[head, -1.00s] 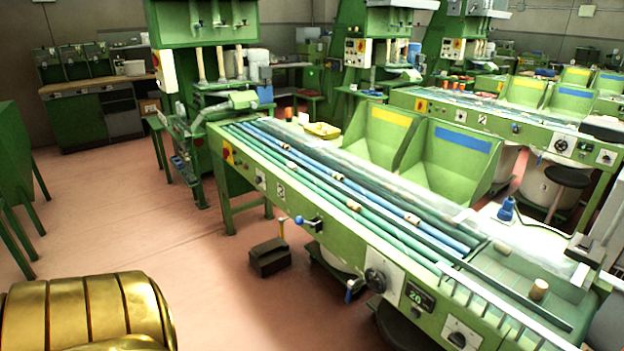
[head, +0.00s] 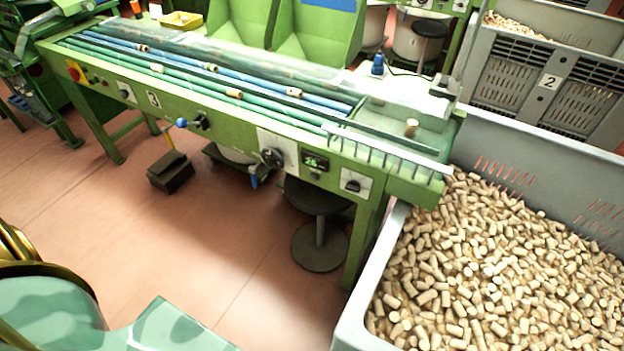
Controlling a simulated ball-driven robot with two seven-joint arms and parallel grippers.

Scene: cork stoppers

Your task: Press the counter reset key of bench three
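The green sorting bench (head: 215,118) with a number 3 plate (head: 153,99) on its front crosses the upper middle of the head view. A small dark counter (head: 315,161) with lit green digits sits on its front panel, right of centre. The digits are too small to read surely. A small detail shows just below the display, but I cannot tell whether it is the reset key. Neither my left nor my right gripper is in view.
A grey crate (head: 385,262) full of corks stands at the bench's right end. A dark stool (head: 319,245) stands under the counter. A dark pedal box (head: 170,171) is on the floor. A black handwheel (head: 273,158) sits left of the counter. The floor in front is clear.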

